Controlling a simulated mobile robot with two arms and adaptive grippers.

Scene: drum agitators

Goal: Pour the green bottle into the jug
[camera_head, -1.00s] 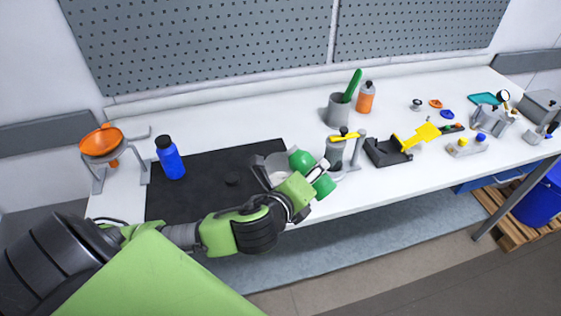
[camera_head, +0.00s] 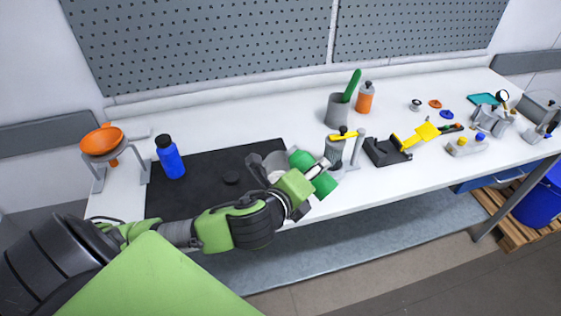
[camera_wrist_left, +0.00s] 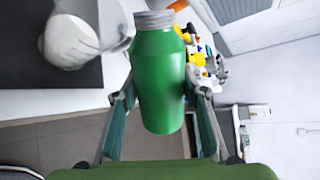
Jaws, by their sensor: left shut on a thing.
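The green bottle (camera_head: 325,184) is held in my left gripper (camera_head: 315,175), which is shut around its body. The gripper hides the bottle's middle in the head view. In the left wrist view the green bottle (camera_wrist_left: 160,75) shows a bare grey threaded neck and no cap. It leans well over, its upper end toward the jug. The grey jug (camera_head: 255,164) stands at the right edge of the black mat, just left of the bottle. The jug (camera_wrist_left: 112,22) is also at the upper left of the wrist view, with something white in it. No flow is visible. My right gripper is not in view.
An orange funnel on a stand (camera_head: 101,140) is at the left.

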